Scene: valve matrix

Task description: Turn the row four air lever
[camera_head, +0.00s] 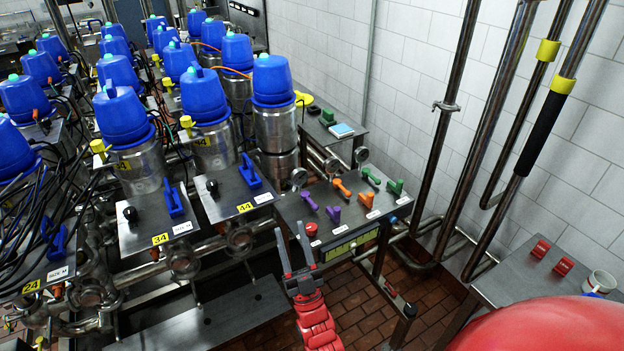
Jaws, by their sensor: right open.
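A steel control panel (285,208) in the middle carries several small levers: purple (309,201), orange (341,187) and green (371,176) along the back, with a second purple (333,214), orange (366,198) and green (395,187) in front. Their labels are too small to read, so I cannot tell which one is the row four air lever. My right gripper (291,232) is open and empty. Its fingers point up at the panel's front left edge, left of a red button (311,229), apart from the levers. My left gripper is not in view.
Blue-capped valves (272,80) stand in rows at left and behind. Plates marked 34 (143,236) and 44 (221,207) carry blue handles. Steel pipes (497,100) stand at the right. A side table (500,283) holds red blocks (540,249) and a mug (600,283).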

